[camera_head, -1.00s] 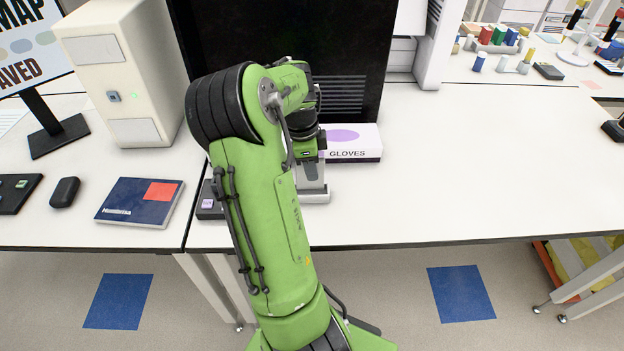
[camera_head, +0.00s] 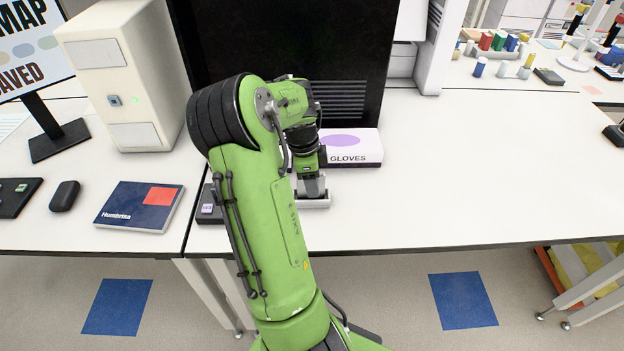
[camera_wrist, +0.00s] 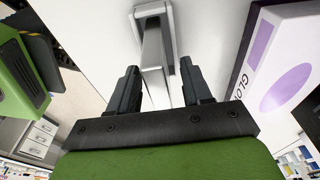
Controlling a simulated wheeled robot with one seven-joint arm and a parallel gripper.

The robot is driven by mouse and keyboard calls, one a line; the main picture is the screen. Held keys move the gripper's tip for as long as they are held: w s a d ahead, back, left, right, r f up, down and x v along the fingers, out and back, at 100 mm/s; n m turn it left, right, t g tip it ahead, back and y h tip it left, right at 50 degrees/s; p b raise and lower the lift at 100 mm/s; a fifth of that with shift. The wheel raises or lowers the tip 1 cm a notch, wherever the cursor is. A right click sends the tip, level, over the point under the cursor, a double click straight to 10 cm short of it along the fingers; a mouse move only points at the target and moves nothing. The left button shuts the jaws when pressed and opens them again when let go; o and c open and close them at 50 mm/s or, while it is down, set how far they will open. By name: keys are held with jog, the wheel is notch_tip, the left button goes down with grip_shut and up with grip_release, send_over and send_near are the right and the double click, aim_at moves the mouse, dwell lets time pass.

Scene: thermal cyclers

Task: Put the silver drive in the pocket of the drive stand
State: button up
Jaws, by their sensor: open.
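My gripper (camera_wrist: 157,88) is open, with one dark finger on each side of the silver drive (camera_wrist: 154,65). In the wrist view, gaps show between the drive and both fingers. The drive's far end appears to be within the pale rim of the drive stand (camera_wrist: 166,12); how deep it sits cannot be told. In the head view, my gripper (camera_head: 312,188) points down just over the stand (camera_head: 318,204), which rests on the white table. The arm hides part of the stand and most of the drive there.
A gloves box (camera_head: 355,158) stands close behind and right of my gripper. A dark device (camera_head: 210,213) lies at left, partly behind my arm. A large black panel (camera_head: 350,60) stands behind.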

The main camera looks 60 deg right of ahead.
jog(key=r, duration=0.3)
jog(key=w+r+p, duration=0.1)
jog(key=r, duration=0.3)
jog(key=r+p, duration=0.1)
jog(key=r, duration=0.3)
jog(key=shift+w+a+r, duration=0.2)
jog(key=shift+w+a, duration=0.1)
jog(key=shift+a, duration=0.05)
jog(key=shift+r, duration=0.35)
jog(key=w+a+r+n+t, duration=0.2)
jog(key=w+a+r+n, duration=0.1)
jog(key=a+n, duration=0.55)
jog(key=w+a+r+n+t, duration=0.25)
jog(key=a+n, duration=0.35)
jog(key=a, duration=0.6)
jog(key=s+a+n+t, duration=0.1)
jog(key=s+a+n, duration=0.2)
jog(key=a+n, duration=0.4)
jog(key=s+a+n+t, duration=0.1)
jog(key=s+a+n, duration=0.3)
jog(key=a+n, duration=0.4)
jog(key=shift+s+n+t+y, duration=0.2)
jog(key=shift+n+t+y, duration=0.2)
jog(key=shift+n, duration=0.15)
jog(key=shift+a+f, duration=0.1)
